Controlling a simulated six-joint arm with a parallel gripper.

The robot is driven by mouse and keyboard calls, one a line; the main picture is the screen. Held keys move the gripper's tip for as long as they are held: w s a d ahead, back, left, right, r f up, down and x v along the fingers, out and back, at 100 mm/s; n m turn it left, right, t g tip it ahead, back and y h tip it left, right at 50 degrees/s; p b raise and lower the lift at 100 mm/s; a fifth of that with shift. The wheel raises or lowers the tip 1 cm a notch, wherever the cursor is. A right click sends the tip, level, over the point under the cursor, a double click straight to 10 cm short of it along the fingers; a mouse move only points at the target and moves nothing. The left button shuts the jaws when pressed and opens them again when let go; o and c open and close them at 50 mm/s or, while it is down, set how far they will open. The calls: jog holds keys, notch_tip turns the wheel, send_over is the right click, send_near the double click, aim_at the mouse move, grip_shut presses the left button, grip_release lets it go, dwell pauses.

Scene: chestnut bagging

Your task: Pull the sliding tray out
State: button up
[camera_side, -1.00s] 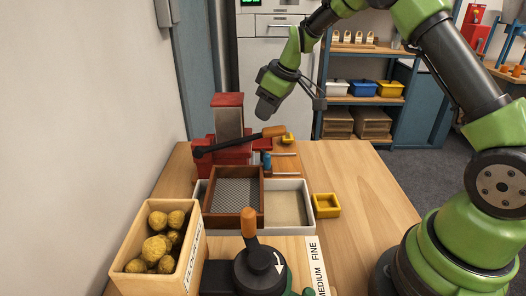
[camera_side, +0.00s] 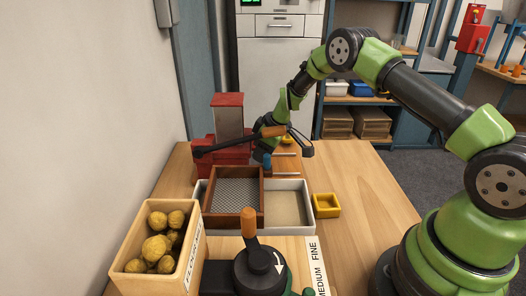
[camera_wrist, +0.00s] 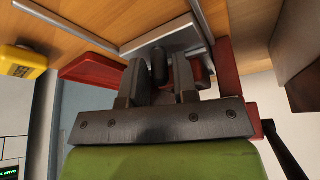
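The sliding tray (camera_wrist: 178,38) appears in the wrist view as a grey metal plate between two thin rails on the wooden table, beside the red machine. A dark upright knob stands at its near side. My gripper (camera_wrist: 159,72) is over it with its dark fingers apart, one on each side of the knob; I see no clear contact. In the side view, my gripper is low behind the red machine's (camera_side: 228,125) black lever, and its fingertips are mostly hidden. The tray is not clearly visible there; two rails (camera_side: 285,155) extend right from the machine.
A white bin (camera_side: 299,187) with a wooden sieve (camera_side: 263,190) stands in front of the machine. A small yellow box (camera_side: 326,206) is to its right. A wooden crate of chestnuts (camera_side: 193,265) and a dark crank device (camera_side: 258,268) are nearer. The table's right side is clear.

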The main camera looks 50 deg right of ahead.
grip_shut()
jog(key=s+d, duration=0.7)
jog(key=shift+s+d, duration=0.2)
grip_release()
jog(key=v, duration=1)
jog(key=shift+s, duration=0.1)
